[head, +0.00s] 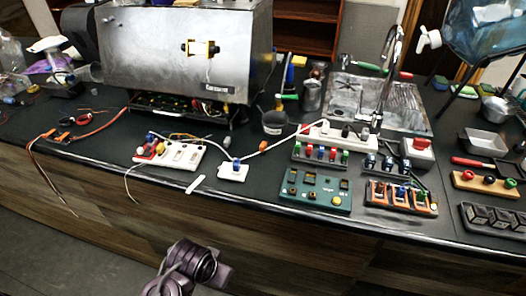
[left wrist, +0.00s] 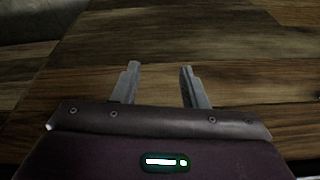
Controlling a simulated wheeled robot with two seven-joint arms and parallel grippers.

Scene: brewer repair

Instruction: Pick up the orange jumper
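A thin orange wire (head: 185,137) arches behind the white terminal block (head: 181,154) on the dark counter in the head view. An orange-red cable (head: 98,122) with orange clip ends (head: 62,136) lies farther left; I cannot tell for certain which of these is the orange jumper. My left gripper (left wrist: 159,68) is open and empty in the left wrist view, its two grey fingers apart in front of the brown wood panelling. No jumper shows in that view. My right gripper is not in view.
A metal brewer housing (head: 185,60) stands over a circuit board at the back. A small white block (head: 233,171), a green panel (head: 315,190) and an orange-based switch block (head: 400,196) sit along the front. The counter's front edge (head: 105,179) is partly clear at left.

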